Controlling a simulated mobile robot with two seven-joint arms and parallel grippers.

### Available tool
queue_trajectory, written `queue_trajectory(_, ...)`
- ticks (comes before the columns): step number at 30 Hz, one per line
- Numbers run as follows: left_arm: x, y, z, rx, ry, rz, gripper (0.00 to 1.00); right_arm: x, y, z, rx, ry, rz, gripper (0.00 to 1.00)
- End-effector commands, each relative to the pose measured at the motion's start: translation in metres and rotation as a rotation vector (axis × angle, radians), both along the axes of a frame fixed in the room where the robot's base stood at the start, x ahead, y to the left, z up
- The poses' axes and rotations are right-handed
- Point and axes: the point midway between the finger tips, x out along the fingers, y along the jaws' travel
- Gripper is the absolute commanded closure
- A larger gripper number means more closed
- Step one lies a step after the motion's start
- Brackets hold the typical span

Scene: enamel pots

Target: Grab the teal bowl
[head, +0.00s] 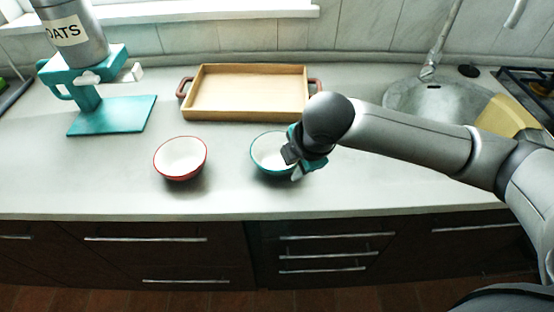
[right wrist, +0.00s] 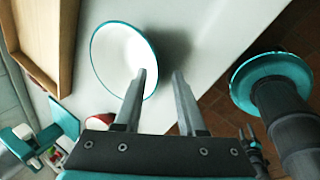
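The teal bowl (head: 268,151), white inside with a teal rim, stands upright on the counter in the head view, its right side hidden by my right gripper (head: 293,164). In the right wrist view the teal bowl (right wrist: 115,50) lies beyond the fingertips of my right gripper (right wrist: 161,73). The two fingers are apart with nothing clasped. In that view one finger overlaps the bowl's inside and the other lies outside the rim; I cannot tell whether either touches it.
A red-rimmed white bowl (head: 181,160) stands to the left. A wooden tray (head: 248,113) with handles lies behind. A teal stand (head: 110,114) holding an oats container (head: 72,32) is at the back left. A sink (head: 435,95) is at the right. The front counter strip is clear.

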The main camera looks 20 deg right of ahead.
Motion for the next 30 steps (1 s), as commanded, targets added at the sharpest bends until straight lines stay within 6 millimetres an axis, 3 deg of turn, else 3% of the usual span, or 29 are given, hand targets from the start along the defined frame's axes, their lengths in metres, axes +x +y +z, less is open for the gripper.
queue_trajectory(9, 0.0, 0.0, -0.017, 0.0, 0.0, 0.0, 0.5, 0.019, 0.007, -0.039, -0.001, 0.001, 0.001, 0.6)
queue_trajectory(17, 0.0, 0.0, -0.017, 0.0, 0.0, 0.0, 0.5, 0.02, 0.007, -0.04, 0.0, 0.0, 0.001, 0.6)
queue_trajectory(28, 0.0, 0.0, -0.017, 0.0, -0.001, 0.0, 0.5, 0.02, 0.007, -0.04, 0.0, 0.0, 0.001, 1.0)
queue_trajectory(30, 0.0, 0.0, -0.017, 0.0, -0.001, 0.0, 0.5, 0.02, 0.007, -0.04, 0.0, 0.0, 0.001, 1.0)
